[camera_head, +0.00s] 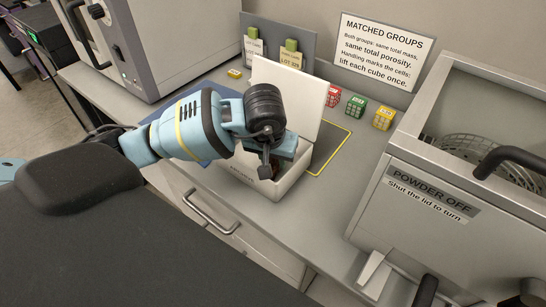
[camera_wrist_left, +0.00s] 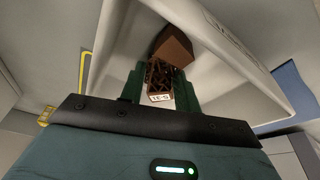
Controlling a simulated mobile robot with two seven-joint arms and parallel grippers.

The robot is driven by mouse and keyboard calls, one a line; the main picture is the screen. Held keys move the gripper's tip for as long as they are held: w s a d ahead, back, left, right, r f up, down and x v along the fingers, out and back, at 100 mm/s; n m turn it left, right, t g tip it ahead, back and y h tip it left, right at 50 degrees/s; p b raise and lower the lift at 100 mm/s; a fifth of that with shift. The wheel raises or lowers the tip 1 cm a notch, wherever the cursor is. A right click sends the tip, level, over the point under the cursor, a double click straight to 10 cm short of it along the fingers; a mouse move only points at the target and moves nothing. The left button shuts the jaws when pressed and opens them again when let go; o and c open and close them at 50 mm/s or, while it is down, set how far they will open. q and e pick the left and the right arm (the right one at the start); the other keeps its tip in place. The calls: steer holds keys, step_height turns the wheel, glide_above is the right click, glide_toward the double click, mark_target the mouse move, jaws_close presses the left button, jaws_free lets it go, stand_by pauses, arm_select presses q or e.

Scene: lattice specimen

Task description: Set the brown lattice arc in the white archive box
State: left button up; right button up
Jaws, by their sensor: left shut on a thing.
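The white archive box (camera_head: 262,192) stands on the bench with its lid (camera_head: 290,88) raised behind it. My left gripper (camera_head: 270,160) is at the box's opening, pointing down into it. In the left wrist view, the green fingers are shut on the brown lattice arc (camera_wrist_left: 158,76), which has a small pale label near the fingertips and a solid brown end beyond. The arc is in front of the box's white inside (camera_wrist_left: 215,65). In the head view my gripper mostly hides the arc, and I cannot tell whether it touches the box floor. My right gripper is not in view.
Red, green and yellow lattice cubes (camera_head: 383,118) stand behind and right of the box. A yellow-edged dark mat (camera_head: 333,142) lies beside it. A large steel machine (camera_head: 440,190) bounds the right; a grey cabinet (camera_head: 165,40) stands left.

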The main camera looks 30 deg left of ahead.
arm_select(q)
steer(key=shift+f, duration=0.2)
steer(key=o, duration=1)
steer(key=shift+r, duration=0.1)
steer(key=shift+c, duration=0.2)
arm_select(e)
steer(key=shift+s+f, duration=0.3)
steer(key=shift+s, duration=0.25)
arm_select(q)
steer(key=shift+r, duration=0.45)
steer(key=v, duration=1.1)
steer(key=shift+r+p, duration=0.2)
steer(key=shift+p, duration=0.1)
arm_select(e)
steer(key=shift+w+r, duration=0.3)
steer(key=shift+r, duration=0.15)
